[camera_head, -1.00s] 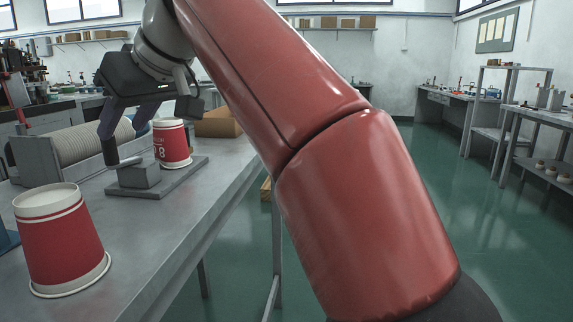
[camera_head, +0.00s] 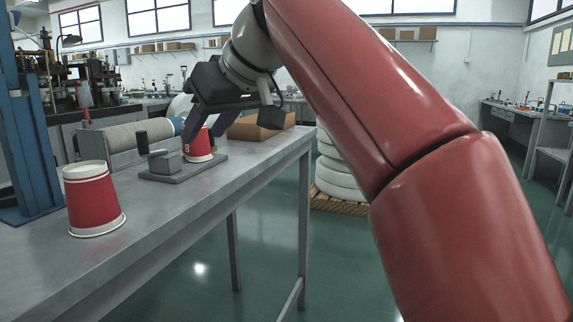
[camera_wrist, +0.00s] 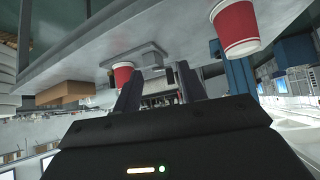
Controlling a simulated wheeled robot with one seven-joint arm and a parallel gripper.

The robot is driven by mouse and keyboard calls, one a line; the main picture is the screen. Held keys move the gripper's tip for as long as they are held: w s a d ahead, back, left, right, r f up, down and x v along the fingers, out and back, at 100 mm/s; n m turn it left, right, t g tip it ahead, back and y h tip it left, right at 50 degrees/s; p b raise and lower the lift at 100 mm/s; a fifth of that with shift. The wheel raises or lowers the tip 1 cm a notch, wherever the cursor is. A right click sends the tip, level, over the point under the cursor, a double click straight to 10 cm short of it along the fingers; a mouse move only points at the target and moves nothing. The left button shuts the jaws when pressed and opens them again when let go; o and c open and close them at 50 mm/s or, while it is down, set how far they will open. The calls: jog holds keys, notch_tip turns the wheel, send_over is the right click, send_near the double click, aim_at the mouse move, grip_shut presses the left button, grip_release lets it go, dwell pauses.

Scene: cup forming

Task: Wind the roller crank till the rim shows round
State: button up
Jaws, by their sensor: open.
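The roller crank is a dark upright grip (camera_head: 142,143) on a short arm from a grey block (camera_head: 166,162), fixed to a flat grey base plate (camera_head: 187,172). A red paper cup (camera_head: 199,150) with white print stands at the far end of that plate, partly hidden by my gripper. My gripper (camera_head: 204,128) is open and empty, above and right of the crank grip, apart from it. In the wrist view, the fingers (camera_wrist: 160,82) frame background machinery, with the plate (camera_wrist: 150,48) and the cup (camera_wrist: 122,75) beyond. Whether the cup's rim is round cannot be told.
A second red cup (camera_head: 93,203) stands upside down on the bench (camera_head: 140,262) near the front. A blue post (camera_head: 28,130) stands at left. A cardboard box (camera_head: 258,126) sits behind. Open floor lies right of the bench.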

jog(key=d+f+m+h, duration=0.1)
jog(key=d+f+m, duration=0.2)
jog(key=d+f, duration=0.2)
jog(key=d, duration=0.3)
jog(key=shift+s+f, duration=0.15)
jog(key=shift+f, duration=0.15)
jog(key=shift+r, duration=0.1)
